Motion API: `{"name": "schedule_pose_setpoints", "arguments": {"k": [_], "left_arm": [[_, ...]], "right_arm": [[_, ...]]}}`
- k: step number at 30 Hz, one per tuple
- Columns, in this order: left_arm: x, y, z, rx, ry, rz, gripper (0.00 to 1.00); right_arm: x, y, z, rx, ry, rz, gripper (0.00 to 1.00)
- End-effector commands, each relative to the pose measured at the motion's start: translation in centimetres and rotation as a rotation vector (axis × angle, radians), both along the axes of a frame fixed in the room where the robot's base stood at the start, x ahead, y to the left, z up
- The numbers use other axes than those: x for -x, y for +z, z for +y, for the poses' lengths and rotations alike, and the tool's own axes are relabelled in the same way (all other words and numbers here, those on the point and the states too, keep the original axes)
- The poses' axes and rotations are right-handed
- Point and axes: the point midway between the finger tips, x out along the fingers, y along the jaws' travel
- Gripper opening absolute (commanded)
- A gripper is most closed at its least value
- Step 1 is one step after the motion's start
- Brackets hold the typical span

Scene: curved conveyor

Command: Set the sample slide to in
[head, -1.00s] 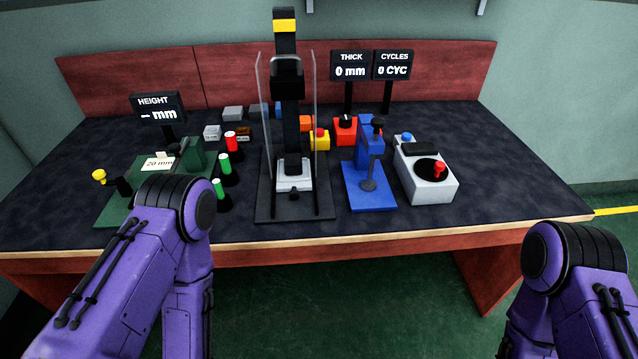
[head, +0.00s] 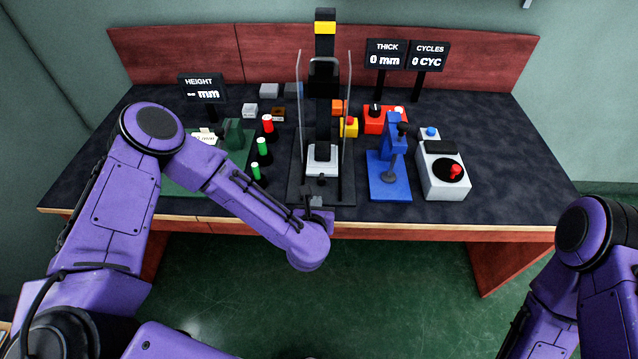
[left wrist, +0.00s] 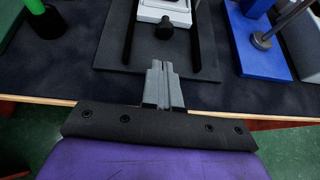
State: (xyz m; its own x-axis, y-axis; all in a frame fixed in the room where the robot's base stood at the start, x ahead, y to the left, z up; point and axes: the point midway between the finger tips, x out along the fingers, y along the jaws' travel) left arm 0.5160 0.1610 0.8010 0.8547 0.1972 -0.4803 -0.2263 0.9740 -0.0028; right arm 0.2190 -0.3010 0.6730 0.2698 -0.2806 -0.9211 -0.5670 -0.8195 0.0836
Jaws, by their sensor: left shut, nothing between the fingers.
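The sample slide (head: 322,160) is a light grey block with a small black knob (head: 322,180) on its front, low in the black press (head: 323,110) at the middle of the table. In the left wrist view the slide (left wrist: 165,12) and its knob (left wrist: 164,30) show at the top, between two black rails. My left gripper (head: 317,200) is at the front of the press base. In the left wrist view its grey fingers (left wrist: 163,70) are shut, empty, and point at the knob with a gap between. My right gripper is out of view.
Clear side guards (head: 347,110) flank the press.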

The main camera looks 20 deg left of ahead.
Motion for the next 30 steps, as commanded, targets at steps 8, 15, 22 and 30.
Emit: {"name": "schedule_pose_setpoints", "arguments": {"k": [8, 15, 22, 30], "left_arm": [[-4.9, -1.3, 1.2, -0.001, 0.000, 0.000, 0.00], [-6.7, -1.5, 1.6, -0.002, -0.002, 0.002, 0.00], [-6.8, -1.6, 1.6, -0.002, -0.003, 0.003, 0.00], [-9.5, -2.3, 2.4, -0.002, 0.001, -0.001, 0.00]], "right_arm": [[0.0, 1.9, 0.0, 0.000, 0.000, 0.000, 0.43], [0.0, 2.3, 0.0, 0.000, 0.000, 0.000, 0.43], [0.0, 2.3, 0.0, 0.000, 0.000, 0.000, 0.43], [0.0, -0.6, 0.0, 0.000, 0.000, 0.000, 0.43]]}}
